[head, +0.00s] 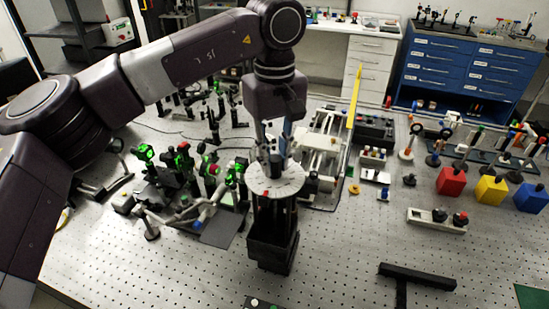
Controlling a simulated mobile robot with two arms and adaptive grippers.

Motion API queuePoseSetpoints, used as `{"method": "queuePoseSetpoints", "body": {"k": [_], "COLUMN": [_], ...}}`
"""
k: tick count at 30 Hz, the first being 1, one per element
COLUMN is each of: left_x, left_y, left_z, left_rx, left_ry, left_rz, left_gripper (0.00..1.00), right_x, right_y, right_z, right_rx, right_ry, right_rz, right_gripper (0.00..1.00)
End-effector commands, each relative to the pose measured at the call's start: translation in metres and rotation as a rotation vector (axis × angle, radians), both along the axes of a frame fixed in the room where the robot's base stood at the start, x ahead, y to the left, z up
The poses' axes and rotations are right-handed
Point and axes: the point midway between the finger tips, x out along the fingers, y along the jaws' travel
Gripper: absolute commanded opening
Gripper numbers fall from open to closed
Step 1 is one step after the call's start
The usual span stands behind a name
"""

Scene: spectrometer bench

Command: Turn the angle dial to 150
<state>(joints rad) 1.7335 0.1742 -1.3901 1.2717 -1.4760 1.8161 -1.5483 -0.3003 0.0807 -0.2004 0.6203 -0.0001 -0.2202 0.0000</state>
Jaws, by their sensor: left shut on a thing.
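The angle dial (290,185) is a pale round disc with fine marks, lying flat on top of a dark upright stand (272,244) near the middle of the head view. My left gripper (272,160) points down from above and is shut on the small dark knob at the disc's centre. The gripper's fingers hide most of the knob. The dial's numbers are too small to read. My right gripper is not in view.
Optics mounts with green lit parts (180,165) crowd the bench left of the dial. A yellow bar (355,90) rises behind it. Red, yellow and blue blocks (491,189) stand at the right.

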Motion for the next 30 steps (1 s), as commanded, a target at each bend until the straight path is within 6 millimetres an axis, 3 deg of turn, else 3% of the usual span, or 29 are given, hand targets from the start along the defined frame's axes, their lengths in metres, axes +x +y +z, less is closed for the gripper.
{"method": "queuePoseSetpoints", "body": {"k": [7,8,12,23,30], "left_x": [0.0,0.0,0.0,0.0,0.001], "left_y": [0.0,0.0,0.0,0.0,-0.001], "left_z": [0.001,0.001,0.001,0.005,0.046], "left_rx": [-0.002,-0.002,-0.001,0.0,-0.001], "left_ry": [-0.001,-0.001,0.0,-0.001,-0.004], "left_rz": [0.001,0.001,0.001,0.002,0.003], "left_gripper": [0.0,0.2,0.35,0.36,0.36], "right_x": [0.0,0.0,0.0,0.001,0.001], "right_y": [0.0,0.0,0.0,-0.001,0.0], "right_z": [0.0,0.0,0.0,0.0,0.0], "right_rx": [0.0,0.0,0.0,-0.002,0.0], "right_ry": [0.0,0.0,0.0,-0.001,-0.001], "right_rz": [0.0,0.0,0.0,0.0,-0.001], "right_gripper": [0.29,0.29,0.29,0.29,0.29]}}
